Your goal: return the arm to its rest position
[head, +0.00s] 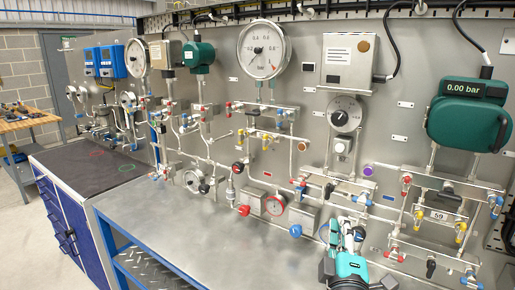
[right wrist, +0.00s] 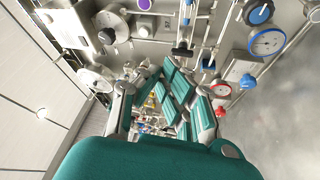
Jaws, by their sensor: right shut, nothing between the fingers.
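My right gripper (head: 345,228) stands at the bottom of the head view, right of centre, with its teal body below and its fingers pointing up toward the panel. The fingers are shut with nothing between them. In the right wrist view the gripper (right wrist: 160,72) fills the lower middle, with its teal links and grey fingers. It shows in front of the pipework under the gauge panel (head: 225,85). I cannot tell the exact gap to the pipes. My left gripper is not in view.
A steel bench top (head: 200,235) runs along the panel and is clear at left. Pipes with red and blue valve knobs stick out near the gripper, including a round red gauge (head: 275,204). A teal display box (head: 470,112) hangs at right. A dark-topped blue cabinet (head: 90,170) stands left.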

